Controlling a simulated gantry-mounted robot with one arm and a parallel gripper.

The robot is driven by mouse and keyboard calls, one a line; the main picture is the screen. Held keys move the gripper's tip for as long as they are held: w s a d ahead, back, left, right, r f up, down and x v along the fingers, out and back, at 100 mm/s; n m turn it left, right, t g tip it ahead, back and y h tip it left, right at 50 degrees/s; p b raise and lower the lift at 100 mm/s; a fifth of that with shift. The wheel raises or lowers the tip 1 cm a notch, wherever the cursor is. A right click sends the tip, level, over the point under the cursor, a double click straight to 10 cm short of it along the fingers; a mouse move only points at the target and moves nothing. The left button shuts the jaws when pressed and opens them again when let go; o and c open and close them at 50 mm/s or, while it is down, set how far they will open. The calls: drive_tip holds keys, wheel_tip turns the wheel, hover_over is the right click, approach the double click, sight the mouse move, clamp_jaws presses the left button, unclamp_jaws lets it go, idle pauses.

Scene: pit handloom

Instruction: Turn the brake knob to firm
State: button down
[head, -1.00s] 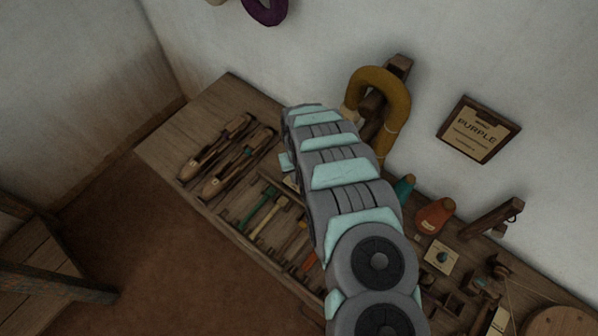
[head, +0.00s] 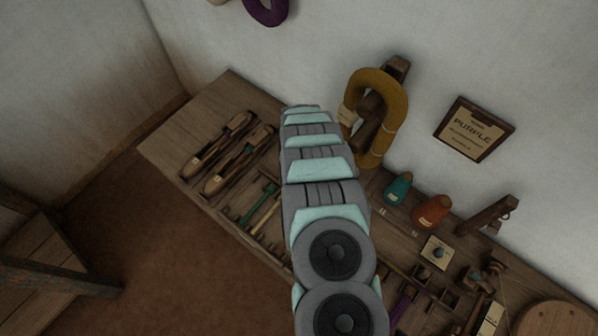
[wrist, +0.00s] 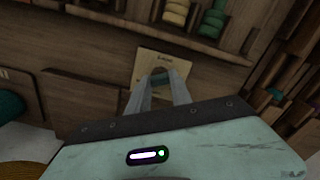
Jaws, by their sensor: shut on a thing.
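My gripper (wrist: 160,78) shows in the wrist view. Its two grey fingers slant together and are shut on a small dark knob (wrist: 159,70), which the fingertips mostly cover. Behind the knob is a cream plate (wrist: 147,60) with small print along its upper edge, too small to read. The plate sits on a wooden surface. The knob's pointer and setting cannot be made out. In the head view my arm hides the gripper. A cream plate with a dark knob (head: 438,253) lies at the right of the bench there; I cannot tell if it is the same one.
The wooden bench (head: 165,140) runs along the wall, with two shuttles (head: 222,145), a teal cone (head: 398,188), an orange cone (head: 432,212) and a mustard skein (head: 400,95) on a peg. A rack of spools (wrist: 175,12) lies beyond the plate in the wrist view.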

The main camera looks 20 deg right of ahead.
drive_tip(key=c, duration=1.2)
unclamp_jaws()
drive_tip(key=shift+o, duration=0.2)
wheel_tip(320, 180, up, 11)
drive_tip(key=p, duration=0.1)
drive_tip(key=shift+f, duration=0.1)
